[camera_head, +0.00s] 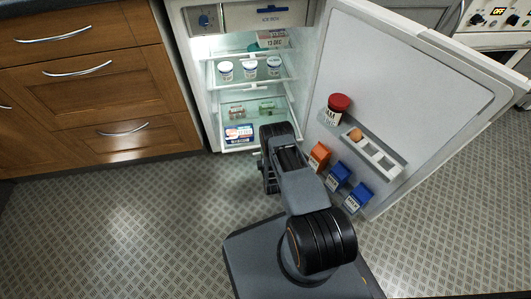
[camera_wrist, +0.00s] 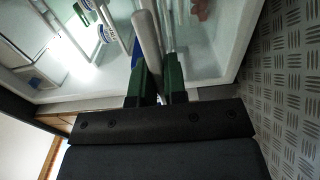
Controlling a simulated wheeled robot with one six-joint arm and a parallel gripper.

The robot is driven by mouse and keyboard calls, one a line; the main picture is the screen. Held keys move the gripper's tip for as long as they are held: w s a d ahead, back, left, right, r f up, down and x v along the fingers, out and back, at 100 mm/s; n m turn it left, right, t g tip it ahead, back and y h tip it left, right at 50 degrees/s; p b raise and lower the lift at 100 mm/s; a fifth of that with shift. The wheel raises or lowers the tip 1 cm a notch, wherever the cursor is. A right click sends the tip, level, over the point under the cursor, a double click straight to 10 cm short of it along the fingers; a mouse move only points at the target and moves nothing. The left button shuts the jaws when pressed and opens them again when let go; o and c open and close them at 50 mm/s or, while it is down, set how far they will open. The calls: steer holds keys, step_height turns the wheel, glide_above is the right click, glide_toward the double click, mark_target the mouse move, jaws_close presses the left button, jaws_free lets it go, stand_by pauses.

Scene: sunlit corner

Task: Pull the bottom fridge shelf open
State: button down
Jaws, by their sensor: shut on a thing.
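The fridge (camera_head: 213,125) stands with its door (camera_head: 410,75) wide open to the right. Its bottom shelf (camera_head: 240,149) is low in the cabinet and carries a flat blue, white and red pack (camera_head: 238,133). My arm hides the right part of the shelf front and most of my gripper in the head view. In the wrist view my gripper (camera_wrist: 158,78) has its green-sided fingers shut on a pale grey bar (camera_wrist: 148,40), which looks like the shelf's front edge. How far the shelf is pulled out is hard to tell.
Higher shelves hold white tubs (camera_head: 249,69) and small packs (camera_head: 237,111). The door racks hold a red-lidded jar (camera_head: 338,106), an egg tray (camera_head: 374,153) and orange and blue cartons (camera_head: 338,177). Wooden drawers (camera_head: 115,125) stand to the left. The patterned floor (camera_head: 130,215) is clear.

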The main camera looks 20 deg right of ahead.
steer(key=shift+s+d+f, duration=0.1)
steer(key=shift+s+d, duration=0.1)
steer(key=shift+s, duration=0.1)
steer(key=c, duration=1.3)
jaws_free()
steer(key=shift+s, duration=0.1)
steer(key=shift+o, duration=0.7)
steer(key=shift+a, duration=0.2)
